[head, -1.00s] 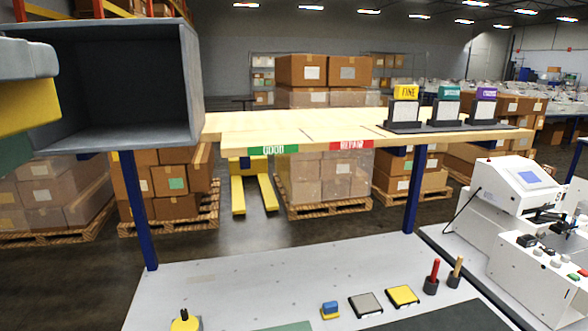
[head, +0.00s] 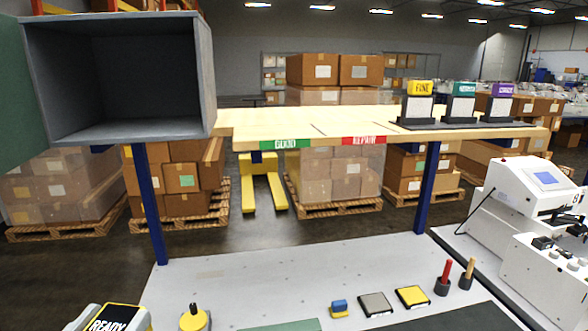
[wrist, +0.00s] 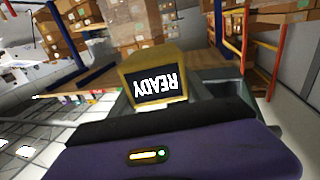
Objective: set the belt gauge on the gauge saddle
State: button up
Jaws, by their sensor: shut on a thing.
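The belt gauge looks to be the yellow block with a dark READY display (wrist: 155,84). It sits in the middle of the wrist view, upside down there. My gripper (wrist: 170,98) is shut on it, with grey fingers on its sides and my purple wrist housing below. In the head view the gauge (head: 118,317) shows at the bottom left, cut by the frame edge, above the near left of the grey bench. I cannot tell which thing is the gauge saddle.
An open grey box (head: 125,80) stands upper left, beside a pale wooden shelf (head: 300,124) with three labelled blocks. On the bench (head: 250,270) are a yellow round piece with a black knob (head: 194,319), pads (head: 376,304) and two handled tools. A white machine (head: 525,190) is right.

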jog(key=d+f+b, duration=0.1)
jog(key=d+f, duration=0.5)
jog(key=f, duration=0.5)
jog(key=d+f, duration=0.6)
jog(key=f, duration=0.4)
jog(key=d+f+b, duration=0.1)
jog(key=d+f, duration=0.4)
jog(key=f, duration=0.6)
jog(key=d+f, duration=0.3)
jog(key=d, duration=0.6)
jog(key=d+f+b, duration=0.1)
jog(key=d+f, duration=0.3)
jog(key=d, duration=0.5)
jog(key=d+f, duration=0.4)
jog(key=d, duration=0.6)
jog(key=shift+w+b, duration=0.4)
jog(key=shift+d, duration=0.1)
